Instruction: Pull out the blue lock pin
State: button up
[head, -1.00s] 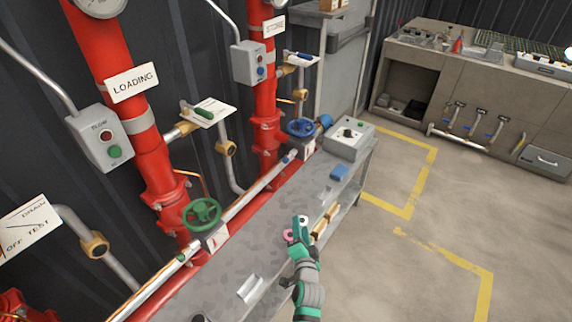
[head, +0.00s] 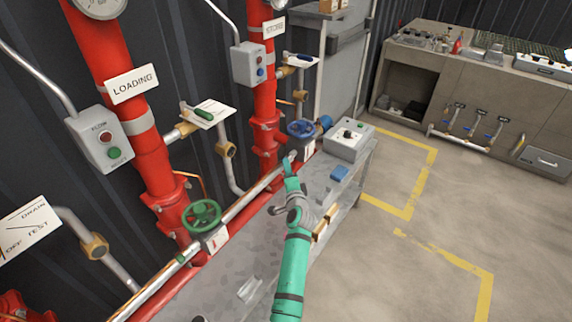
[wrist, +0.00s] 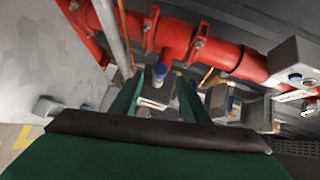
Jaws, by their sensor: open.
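In the wrist view a small blue knob (wrist: 160,71), which looks like the blue lock pin's head, stands over a pale block. It lies between the two green fingers of my gripper (wrist: 159,82). The fingers are apart, and I see no contact with it. In the head view my gripper (head: 291,172) is at the far end of the silver rail, below the blue handwheel (head: 301,128) and beside its white tag (head: 309,150). The gripper hides the pin there. How deep the pin sits cannot be seen.
The red STORE pipe (head: 265,100) rises behind. A green handwheel (head: 202,213) is to the left. Open floor lies right.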

jog(key=shift+w+a+f, duration=0.1)
jog(key=shift+w+f, duration=0.05)
jog(key=shift+w, duration=0.7)
jog(key=shift+w+a+f, duration=0.1)
jog(key=shift+w+a, duration=0.05)
jog(key=shift+w, duration=0.75)
jog(key=shift+w+a+f, duration=0.1)
jog(key=shift+w+f, duration=0.05)
jog(key=shift+w, duration=0.7)
